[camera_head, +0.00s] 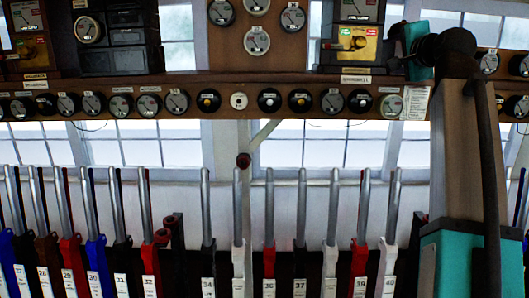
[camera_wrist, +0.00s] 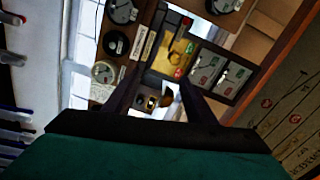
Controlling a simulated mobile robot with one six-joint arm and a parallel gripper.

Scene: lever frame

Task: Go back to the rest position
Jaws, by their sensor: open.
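My gripper shows in the wrist view (camera_wrist: 158,80), its two dark fingers spread apart with nothing held between them. In the head view my arm rises on the right side, and its end reaches the instrument shelf at the upper right. There the fingers are small and dark. A block instrument with a yellow brass panel (camera_head: 357,43) stands just left of my gripper. The same yellow panel (camera_wrist: 178,55) shows beyond the fingertips in the wrist view, with a small round knob (camera_wrist: 151,102) between the fingers. I cannot tell whether the fingers touch anything.
A row of numbered levers (camera_head: 300,215) with red, black, white and blue parts spans below. The wooden shelf (camera_head: 225,90) carries several round dials along its front. A dark instrument box (camera_head: 118,40) stands at upper left. Windows (camera_head: 322,143) lie behind; open space separates shelf and levers.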

